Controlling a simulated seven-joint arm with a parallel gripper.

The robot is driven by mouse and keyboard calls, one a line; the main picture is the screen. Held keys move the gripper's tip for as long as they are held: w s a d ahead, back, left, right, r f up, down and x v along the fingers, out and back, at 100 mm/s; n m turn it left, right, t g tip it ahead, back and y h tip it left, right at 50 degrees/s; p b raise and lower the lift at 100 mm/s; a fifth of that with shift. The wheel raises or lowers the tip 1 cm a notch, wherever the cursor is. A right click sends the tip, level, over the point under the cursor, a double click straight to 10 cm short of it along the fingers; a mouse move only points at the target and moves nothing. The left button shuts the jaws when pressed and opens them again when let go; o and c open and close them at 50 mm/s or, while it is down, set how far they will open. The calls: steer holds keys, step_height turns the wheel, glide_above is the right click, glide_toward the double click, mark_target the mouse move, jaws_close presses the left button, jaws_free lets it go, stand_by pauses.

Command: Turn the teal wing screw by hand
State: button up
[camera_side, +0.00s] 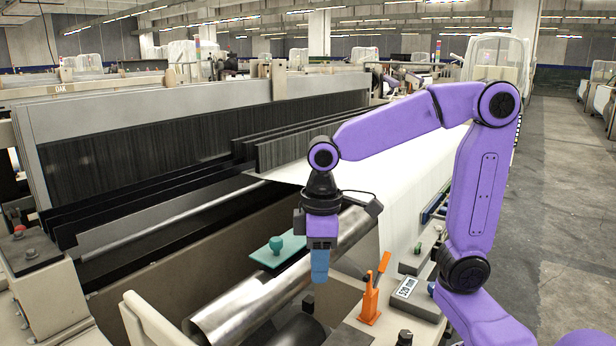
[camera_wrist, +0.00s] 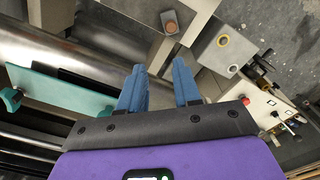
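The teal wing screw (camera_side: 276,245) stands upright on a teal plate (camera_side: 294,243) beside the large metal roller in the side view. In the wrist view the screw (camera_wrist: 11,98) is at the far left edge, partly cut off, at the end of the teal plate (camera_wrist: 62,92). My gripper (camera_side: 319,278) points down, to the right of the screw and apart from it. In the wrist view my gripper (camera_wrist: 158,66) shows two blue fingers with a gap between them, open and empty.
The shiny roller (camera_side: 246,306) runs beneath and beside the plate. An orange lever (camera_side: 371,298) and a box with a display (camera_side: 411,291) stand to the right of my gripper. White fabric (camera_side: 405,205) lies behind.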

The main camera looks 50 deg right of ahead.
steer(key=w+d+r+m, duration=0.2)
steer(key=w+d, duration=0.3)
steer(key=d, duration=0.1)
steer(key=w+d+r+m, duration=0.2)
steer(key=w+d+m, duration=0.1)
steer(key=w+d, duration=0.3)
steer(key=w+d+r+m, duration=0.3)
steer(key=w+d, duration=0.3)
steer(key=d, duration=0.1)
steer(key=shift+d, duration=0.25)
steer(key=shift+d+f, duration=0.15)
steer(key=shift+f, duration=3.8)
jaws_close()
